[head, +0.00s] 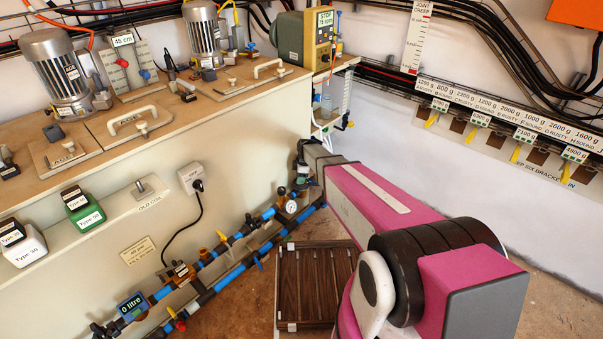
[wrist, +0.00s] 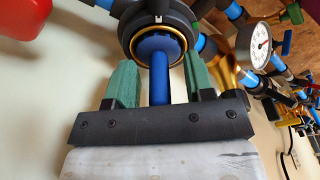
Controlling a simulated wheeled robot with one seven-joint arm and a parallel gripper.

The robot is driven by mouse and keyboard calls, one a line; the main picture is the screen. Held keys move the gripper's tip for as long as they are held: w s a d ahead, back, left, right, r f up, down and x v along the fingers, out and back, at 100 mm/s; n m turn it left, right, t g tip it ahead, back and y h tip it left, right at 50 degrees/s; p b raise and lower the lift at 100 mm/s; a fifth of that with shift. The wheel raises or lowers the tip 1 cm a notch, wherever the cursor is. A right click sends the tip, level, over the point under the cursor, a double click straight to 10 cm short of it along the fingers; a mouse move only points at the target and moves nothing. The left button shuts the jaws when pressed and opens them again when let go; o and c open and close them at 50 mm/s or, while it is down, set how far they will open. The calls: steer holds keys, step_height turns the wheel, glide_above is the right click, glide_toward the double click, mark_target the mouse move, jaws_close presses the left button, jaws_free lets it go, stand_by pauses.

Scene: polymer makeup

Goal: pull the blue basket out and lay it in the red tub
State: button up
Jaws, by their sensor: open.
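The blue basket (wrist: 158,43) shows in the wrist view as a blue ribbed face with a blue stem, inside a round black housing (wrist: 128,24) with a gold ring. The rest of it is hidden in the housing. My gripper (wrist: 160,78) is open, with its green fingers on either side of the stem. Visible gaps separate both fingers from the stem. A red rounded thing (wrist: 28,14), partly cut off at the upper left, may be the red tub; I cannot tell. In the head view my arm hides the basket.
A pressure gauge (wrist: 260,42) and blue pipes with valves are close on the right in the wrist view. The pipe run (head: 215,262) follows the bench's front wall in the head view. A dark slatted grate (head: 312,283) lies on the floor beside my arm.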

steer(key=shift+f, duration=0.15)
jaws_close()
steer(key=shift+r, duration=0.8)
stand_by(0.6)
steer(key=shift+r, duration=3)
